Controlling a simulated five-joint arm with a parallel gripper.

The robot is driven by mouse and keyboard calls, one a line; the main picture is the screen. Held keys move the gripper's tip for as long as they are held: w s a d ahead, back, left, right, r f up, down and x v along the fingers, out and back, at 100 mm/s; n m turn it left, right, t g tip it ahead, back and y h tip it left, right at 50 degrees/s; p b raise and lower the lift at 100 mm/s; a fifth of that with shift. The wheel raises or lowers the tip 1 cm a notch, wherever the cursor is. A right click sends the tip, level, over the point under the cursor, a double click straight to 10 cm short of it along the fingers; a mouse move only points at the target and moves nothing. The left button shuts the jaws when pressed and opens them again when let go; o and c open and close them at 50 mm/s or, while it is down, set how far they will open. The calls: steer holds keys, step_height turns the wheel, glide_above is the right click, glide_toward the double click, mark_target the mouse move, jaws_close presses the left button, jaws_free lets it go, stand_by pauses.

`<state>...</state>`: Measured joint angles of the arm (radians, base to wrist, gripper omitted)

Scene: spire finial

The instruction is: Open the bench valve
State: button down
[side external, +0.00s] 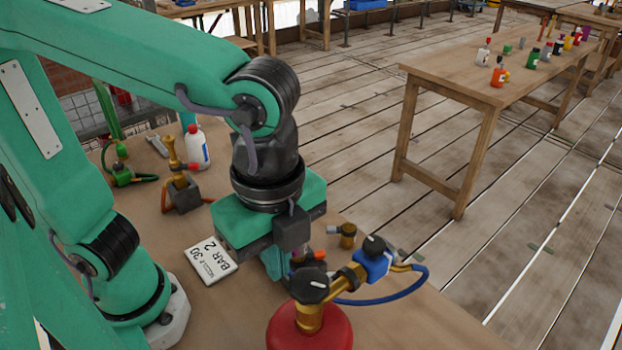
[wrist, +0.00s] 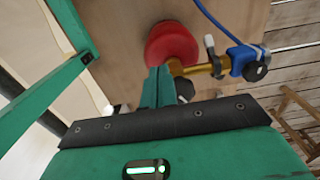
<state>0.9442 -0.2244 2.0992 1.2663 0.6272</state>
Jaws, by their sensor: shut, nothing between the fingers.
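A red gas cylinder (side external: 312,332) stands at the bench's near edge with a brass neck and a black knob (side external: 309,286) on top. A brass arm joins it to a blue regulator (side external: 373,264) with a black knob and blue hose. A red-tipped lever (side external: 312,256) shows just behind the black knob. My gripper (side external: 277,268) is shut and empty, pointing down just behind and left of the cylinder top. In the wrist view its fingers (wrist: 155,88) overlap the red cylinder (wrist: 172,42); whether they touch cannot be told. Which fitting is the bench valve is unclear.
A card (side external: 211,260) reading "BAR 2, NOZZLE 30" lies left of my gripper. A small brass piece (side external: 347,236) lies right.

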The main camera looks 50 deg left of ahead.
step_height(320, 180, up, 6)
stand_by(0.8)
steer(key=w, duration=0.1)
steer(key=w+r, duration=0.1)
steer(key=shift+w+d, duration=0.1)
steer(key=shift+w, duration=0.3)
steer(key=shift+f, duration=0.15)
step_height(320, 180, down, 7)
stand_by(0.7)
